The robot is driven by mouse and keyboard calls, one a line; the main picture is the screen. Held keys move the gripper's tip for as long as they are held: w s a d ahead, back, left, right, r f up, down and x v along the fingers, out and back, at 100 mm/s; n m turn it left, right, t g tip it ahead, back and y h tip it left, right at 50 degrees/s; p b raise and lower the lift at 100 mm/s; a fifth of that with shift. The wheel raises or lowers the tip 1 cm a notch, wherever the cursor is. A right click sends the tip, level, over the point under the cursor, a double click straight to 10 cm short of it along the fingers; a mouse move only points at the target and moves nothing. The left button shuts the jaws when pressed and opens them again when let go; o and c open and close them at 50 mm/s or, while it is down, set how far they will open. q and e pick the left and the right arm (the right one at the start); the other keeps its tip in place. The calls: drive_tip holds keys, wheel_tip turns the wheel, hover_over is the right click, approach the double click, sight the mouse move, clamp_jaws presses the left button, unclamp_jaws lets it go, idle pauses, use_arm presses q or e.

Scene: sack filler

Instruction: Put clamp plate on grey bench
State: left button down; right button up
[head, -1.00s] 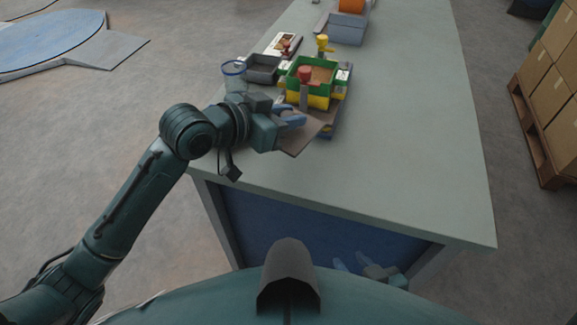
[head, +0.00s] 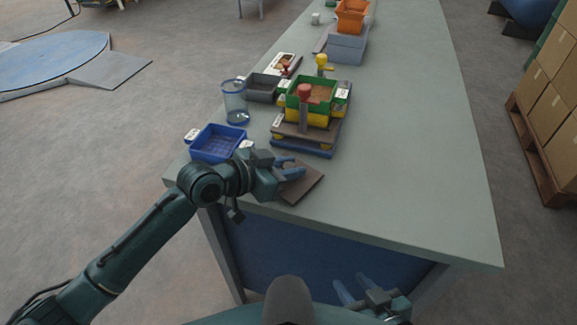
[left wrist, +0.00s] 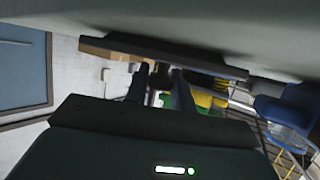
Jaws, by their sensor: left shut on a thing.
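The clamp plate (head: 306,189) is a flat brown plate over the near left part of the grey bench (head: 410,190). My left gripper (head: 291,171) is shut on its edge. In the left wrist view the plate (left wrist: 170,54) is a dark slab across my left fingers (left wrist: 157,84), close to the grey bench surface (left wrist: 215,28). I cannot tell whether the plate touches the bench. My right gripper (head: 357,289) is low in front of the bench, with its fingers apart and nothing between them.
A blue basket (head: 217,144) is left of my left gripper. A clear blue-rimmed jar (head: 235,103) and a grey tray (head: 263,88) stand behind it. A clamp fixture with a green tray (head: 324,97) stands behind the plate. The bench's right side is clear.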

use_arm(q)
drive_tip(key=shift+r, duration=0.1)
drive_tip(key=c, duration=1.2)
unclamp_jaws()
drive_tip(key=shift+r, duration=0.1)
drive_tip(key=shift+s+a, duration=0.25)
drive_tip(key=shift+a, duration=0.05)
drive_tip(key=v, duration=1.1)
drive_tip(key=shift+s+a, duration=0.1)
